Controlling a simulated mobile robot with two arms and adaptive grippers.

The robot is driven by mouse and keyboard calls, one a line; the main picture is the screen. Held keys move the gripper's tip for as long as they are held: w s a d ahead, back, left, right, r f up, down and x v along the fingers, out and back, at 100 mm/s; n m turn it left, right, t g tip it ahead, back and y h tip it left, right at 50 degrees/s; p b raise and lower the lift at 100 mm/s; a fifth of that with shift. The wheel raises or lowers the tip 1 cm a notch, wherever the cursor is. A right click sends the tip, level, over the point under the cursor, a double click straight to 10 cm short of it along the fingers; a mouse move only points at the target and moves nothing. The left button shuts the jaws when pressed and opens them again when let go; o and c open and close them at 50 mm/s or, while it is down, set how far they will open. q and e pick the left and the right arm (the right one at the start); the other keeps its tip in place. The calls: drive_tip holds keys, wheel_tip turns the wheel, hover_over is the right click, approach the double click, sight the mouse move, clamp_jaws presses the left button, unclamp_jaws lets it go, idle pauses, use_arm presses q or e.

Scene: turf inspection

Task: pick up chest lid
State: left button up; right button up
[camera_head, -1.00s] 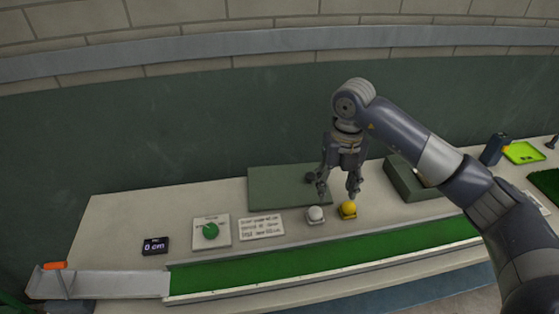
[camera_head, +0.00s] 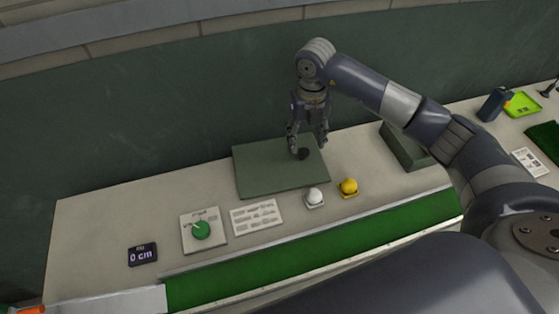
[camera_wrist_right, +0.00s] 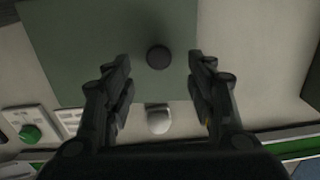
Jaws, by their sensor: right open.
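The chest lid, taken to be the flat green panel (camera_head: 262,172), lies on the bench at the back, with a small dark round knob (camera_head: 303,155) near its right side. My right gripper (camera_head: 308,147) is open and points down over the knob, fingers on either side of it in the head view. In the right wrist view, the lid (camera_wrist_right: 100,50) and the knob (camera_wrist_right: 158,57) show ahead of the open right gripper (camera_wrist_right: 162,78), nothing held. Whether the fingers are level with the knob I cannot tell. My left gripper is out of view.
A white ball-shaped piece (camera_head: 314,196) and a yellow one (camera_head: 348,187) stand just in front of the lid. A green box (camera_head: 405,148) stands to its right. A green turf strip (camera_head: 300,248) runs along the front. The back wall (camera_head: 150,110) is close behind.

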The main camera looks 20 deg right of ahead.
sight(304, 151)
drive_tip(key=f+p, duration=0.1)
drive_tip(key=f, duration=0.1)
drive_tip(key=f+p, duration=0.1)
drive_tip(key=f, duration=0.1)
drive_tip(key=shift+w+f, duration=0.2)
drive_tip(key=shift+f, duration=0.3)
drive_tip(key=shift+c, duration=1.1)
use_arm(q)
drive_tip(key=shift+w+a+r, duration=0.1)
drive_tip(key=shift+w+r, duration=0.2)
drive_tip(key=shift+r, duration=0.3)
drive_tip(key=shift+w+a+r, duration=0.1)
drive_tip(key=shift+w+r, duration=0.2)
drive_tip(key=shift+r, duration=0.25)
use_arm(e)
clamp_jaws()
